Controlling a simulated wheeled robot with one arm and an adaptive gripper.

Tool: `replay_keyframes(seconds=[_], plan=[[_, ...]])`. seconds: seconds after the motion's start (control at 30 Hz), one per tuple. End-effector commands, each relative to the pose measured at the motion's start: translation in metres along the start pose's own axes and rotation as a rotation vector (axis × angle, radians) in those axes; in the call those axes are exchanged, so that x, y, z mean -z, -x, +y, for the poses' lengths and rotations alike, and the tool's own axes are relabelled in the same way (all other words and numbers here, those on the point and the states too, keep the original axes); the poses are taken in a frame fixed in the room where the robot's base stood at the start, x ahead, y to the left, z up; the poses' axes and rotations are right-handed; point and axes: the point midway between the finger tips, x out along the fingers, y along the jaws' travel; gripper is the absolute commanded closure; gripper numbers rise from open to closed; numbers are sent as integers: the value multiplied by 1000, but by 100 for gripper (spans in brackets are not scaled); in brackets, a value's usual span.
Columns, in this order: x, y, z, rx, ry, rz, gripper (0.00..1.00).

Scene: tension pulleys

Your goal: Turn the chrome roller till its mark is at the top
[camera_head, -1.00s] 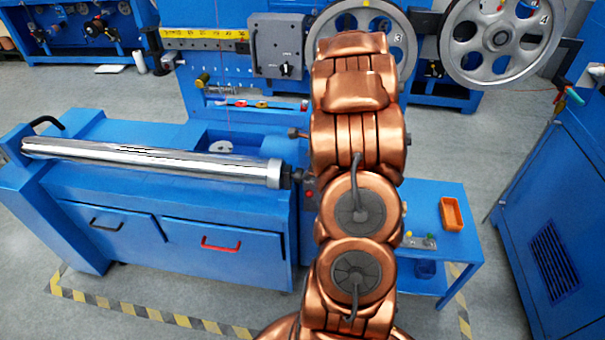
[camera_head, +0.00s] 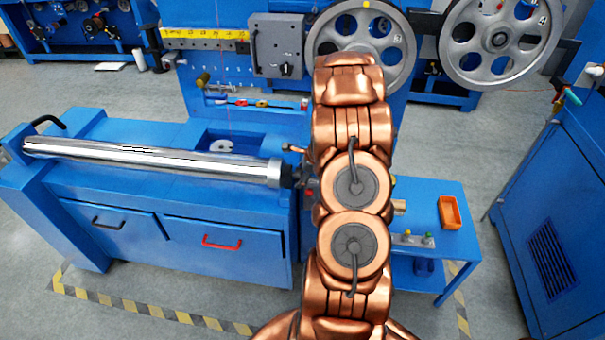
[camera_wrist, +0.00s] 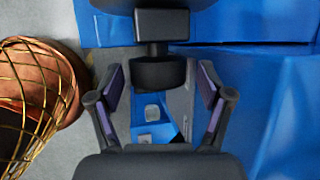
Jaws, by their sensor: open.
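The chrome roller (camera_head: 150,160) lies across the blue bench at the left of the head view. No mark on it can be told apart from its dark reflections. A black fitting (camera_head: 286,178) is at its right end; my arm hides what is beyond. My gripper (camera_wrist: 162,88) is open in the wrist view, with a finger on each side. A dark knob-like part (camera_wrist: 158,73) under a black block (camera_wrist: 162,25) lies between the fingers, apparently untouched. I cannot tell for sure whether it is the roller's crank. The gripper is hidden in the head view.
The blue bench (camera_head: 130,205) has a black and a red drawer handle. A small blue table (camera_head: 425,200) with an orange tray (camera_head: 449,212) stands right of my arm. A blue cabinet (camera_head: 560,210) is further right. Spoked wheels (camera_head: 500,38) are behind.

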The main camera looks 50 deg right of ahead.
Motion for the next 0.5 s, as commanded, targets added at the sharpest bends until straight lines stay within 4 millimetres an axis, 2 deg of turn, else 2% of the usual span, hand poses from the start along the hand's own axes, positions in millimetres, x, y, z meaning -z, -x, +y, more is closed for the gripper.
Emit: replay_keyframes(seconds=[0.3, 0.5], plan=[[0, -2, 0, -1, 0, 0, 22], [0, -2, 0, -1, 0, 1, 43]])
